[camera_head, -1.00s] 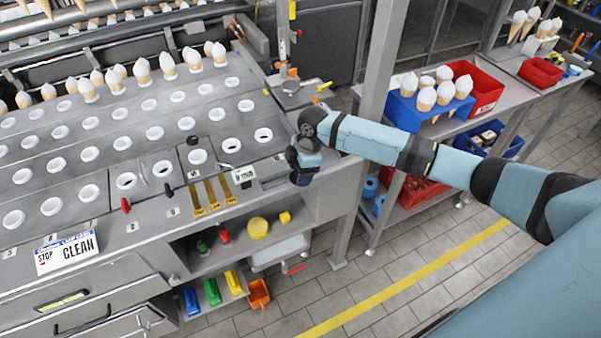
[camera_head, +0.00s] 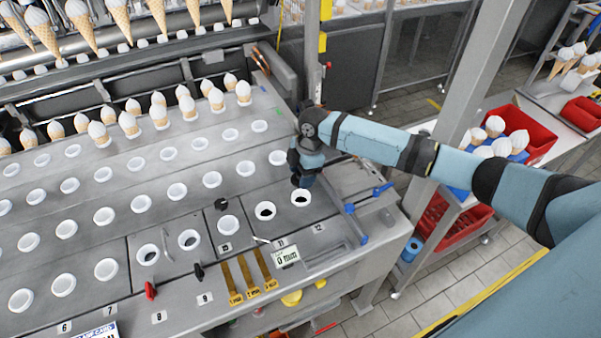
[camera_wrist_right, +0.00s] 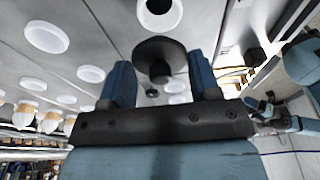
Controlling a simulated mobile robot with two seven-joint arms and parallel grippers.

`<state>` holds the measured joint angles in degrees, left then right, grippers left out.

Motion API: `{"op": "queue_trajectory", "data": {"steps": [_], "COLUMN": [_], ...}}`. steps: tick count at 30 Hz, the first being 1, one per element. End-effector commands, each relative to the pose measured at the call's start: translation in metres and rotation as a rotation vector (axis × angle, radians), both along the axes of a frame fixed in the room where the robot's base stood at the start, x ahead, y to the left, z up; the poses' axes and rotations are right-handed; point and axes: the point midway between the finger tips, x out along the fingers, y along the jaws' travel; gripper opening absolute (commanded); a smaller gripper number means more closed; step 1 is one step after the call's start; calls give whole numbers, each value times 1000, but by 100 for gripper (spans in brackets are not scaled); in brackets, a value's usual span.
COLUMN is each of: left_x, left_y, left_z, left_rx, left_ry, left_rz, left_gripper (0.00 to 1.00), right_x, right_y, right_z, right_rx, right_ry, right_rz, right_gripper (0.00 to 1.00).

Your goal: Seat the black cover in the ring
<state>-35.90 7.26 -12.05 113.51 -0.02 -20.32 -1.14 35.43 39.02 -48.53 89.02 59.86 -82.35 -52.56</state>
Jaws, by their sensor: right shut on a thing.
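My right gripper (camera_head: 301,184) points down at the right end of the front row of white rings. In the right wrist view its blue fingers (camera_wrist_right: 163,72) are shut on a black round cover (camera_wrist_right: 160,49) with a central knob. A white ring with a dark opening (camera_wrist_right: 160,12) lies just beyond the cover there. In the head view the rightmost front ring (camera_head: 301,199) is just below the fingertips, with a dark opening. The held cover is hidden by the gripper in the head view, and its gap to the ring is unclear. My left gripper is not in view.
Another small black knobbed piece (camera_head: 222,204) sits on the grey deck left of the gripper. Other front rings (camera_head: 265,211) stand nearby. A blue-handled bar (camera_head: 350,215) lies to the right. Yellow strips (camera_head: 248,275) and a timer card (camera_head: 286,257) lie at the front.

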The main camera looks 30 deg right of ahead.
Motion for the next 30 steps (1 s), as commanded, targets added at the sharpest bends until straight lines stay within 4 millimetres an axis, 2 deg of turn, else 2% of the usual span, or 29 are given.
{"op": "queue_trajectory", "data": {"steps": [10,17,18,30], "left_x": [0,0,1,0], "left_y": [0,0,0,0], "left_z": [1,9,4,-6], "left_rx": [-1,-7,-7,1], "left_ry": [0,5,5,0], "left_rz": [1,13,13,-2], "left_gripper": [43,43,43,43], "right_x": [0,0,0,0], "right_y": [0,0,0,0], "right_z": [0,3,-3,-34], "right_rx": [0,0,0,0], "right_ry": [0,0,0,0], "right_rz": [0,-7,-6,-7], "right_gripper": [45,45,45,45]}}
